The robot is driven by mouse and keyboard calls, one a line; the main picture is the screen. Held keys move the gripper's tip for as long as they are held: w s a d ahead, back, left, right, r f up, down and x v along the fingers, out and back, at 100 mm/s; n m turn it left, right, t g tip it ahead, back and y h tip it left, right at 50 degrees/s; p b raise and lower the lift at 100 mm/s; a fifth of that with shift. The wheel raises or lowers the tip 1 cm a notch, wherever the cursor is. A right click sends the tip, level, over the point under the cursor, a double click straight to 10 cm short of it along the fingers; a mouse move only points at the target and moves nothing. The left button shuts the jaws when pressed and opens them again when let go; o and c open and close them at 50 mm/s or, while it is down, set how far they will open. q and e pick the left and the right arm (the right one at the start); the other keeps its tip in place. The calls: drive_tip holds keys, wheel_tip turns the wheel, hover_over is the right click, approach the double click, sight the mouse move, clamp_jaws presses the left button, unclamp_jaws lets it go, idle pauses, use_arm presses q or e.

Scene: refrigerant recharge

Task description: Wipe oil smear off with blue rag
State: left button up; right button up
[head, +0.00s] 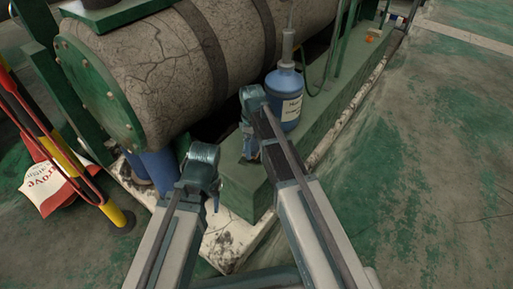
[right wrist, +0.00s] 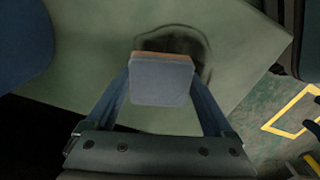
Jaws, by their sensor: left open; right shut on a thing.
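My right gripper (right wrist: 162,82) is shut on the folded blue rag (right wrist: 161,84), which shows as a flat blue pad with an orange-brown far edge. The dark oil smear (right wrist: 202,52) lies on a pale green surface in the right wrist view. The rag overlaps its near part in the picture; I cannot tell whether they touch. In the head view my right gripper (head: 250,148) is by the green plinth (head: 245,190), and its own arm mostly hides it. My left gripper (head: 216,196) is open and empty, left of the plinth.
A blue labelled bottle (head: 291,100) stands on the plinth close to my right arm. A large cracked tank (head: 165,65) lies behind. The floor at right is clear.

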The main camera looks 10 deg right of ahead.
sight(254, 152)
drive_tip(key=shift+w+a, duration=0.65)
drive_tip(key=shift+w, duration=0.05)
drive_tip(key=shift+s+a, duration=0.8)
drive_tip(key=shift+a, duration=0.05)
drive_tip(key=shift+s+d+f, duration=0.1)
drive_tip(key=shift+s+d, duration=1.35)
drive_tip(key=shift+s, duration=0.15)
drive_tip(key=shift+s+d, duration=0.1)
drive_tip(key=shift+s+d, duration=1.35)
drive_tip(key=shift+s, duration=0.05)
drive_tip(key=shift+s+a, duration=0.8)
drive_tip(key=shift+a, duration=0.15)
drive_tip(key=shift+w+a, duration=1.45)
drive_tip(key=shift+w, duration=0.15)
drive_tip(key=shift+w, duration=0.1)
